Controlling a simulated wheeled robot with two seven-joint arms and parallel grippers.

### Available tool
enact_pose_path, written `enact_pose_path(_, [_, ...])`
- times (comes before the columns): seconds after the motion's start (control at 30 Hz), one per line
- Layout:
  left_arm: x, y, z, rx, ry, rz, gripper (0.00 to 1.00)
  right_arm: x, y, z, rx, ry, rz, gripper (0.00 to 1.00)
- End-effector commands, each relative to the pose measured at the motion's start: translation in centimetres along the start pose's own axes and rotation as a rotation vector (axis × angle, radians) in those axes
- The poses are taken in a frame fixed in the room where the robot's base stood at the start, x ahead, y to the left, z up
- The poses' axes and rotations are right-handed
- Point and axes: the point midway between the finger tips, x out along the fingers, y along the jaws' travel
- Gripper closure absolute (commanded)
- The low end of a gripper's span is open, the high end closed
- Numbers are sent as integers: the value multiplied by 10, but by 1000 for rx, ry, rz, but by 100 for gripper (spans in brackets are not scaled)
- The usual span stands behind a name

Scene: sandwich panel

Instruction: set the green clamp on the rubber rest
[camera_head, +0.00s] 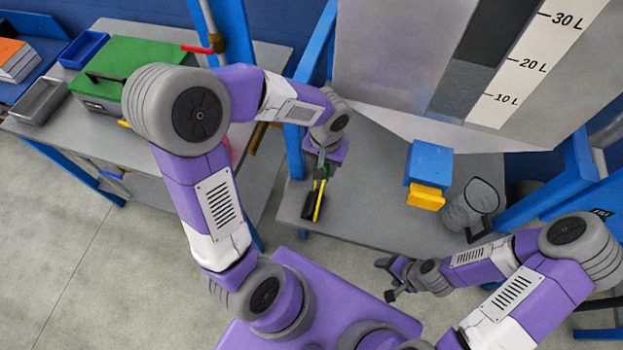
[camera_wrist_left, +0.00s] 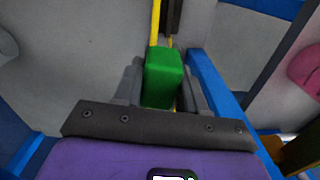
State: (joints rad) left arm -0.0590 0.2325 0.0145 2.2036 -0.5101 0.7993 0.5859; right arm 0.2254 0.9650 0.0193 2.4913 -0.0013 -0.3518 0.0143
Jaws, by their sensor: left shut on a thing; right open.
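My left gripper (camera_head: 320,172) is shut on the green clamp, whose green block (camera_wrist_left: 164,78) sits between the fingers in the left wrist view. A yellow bar (camera_head: 319,203) runs from the green part toward the table's front left corner. A dark piece (camera_head: 308,207) lies beside the bar; I cannot tell whether it is part of the clamp or the rubber rest. Whether the clamp touches the table is also unclear. My right gripper (camera_head: 385,280) is open and empty, in front of the table's front edge.
A panel with a litre scale (camera_head: 520,65) rises behind. A side bench at left holds a green case (camera_head: 125,62). The table's middle is clear.

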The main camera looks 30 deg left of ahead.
Motion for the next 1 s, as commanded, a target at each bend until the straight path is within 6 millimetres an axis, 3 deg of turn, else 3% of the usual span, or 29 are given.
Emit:
enact_pose_path(0.03, [8,-4,7,-23,7,2,95,19,7,-1,0,0,0,27])
enact_pose_path(0.1, [9,-7,17,-51,5,3,95,28,10,-1,0,0,0,27])
enact_pose_path(0.3, [8,-13,34,-93,0,5,95,41,15,-2,-1,1,0,27])
enact_pose_path(0.57, [11,-14,37,-100,-3,5,95,45,17,-3,-1,2,-1,27])
enact_pose_path(1.0, [44,-14,36,-100,-2,5,95,71,26,-4,-1,1,-1,27])
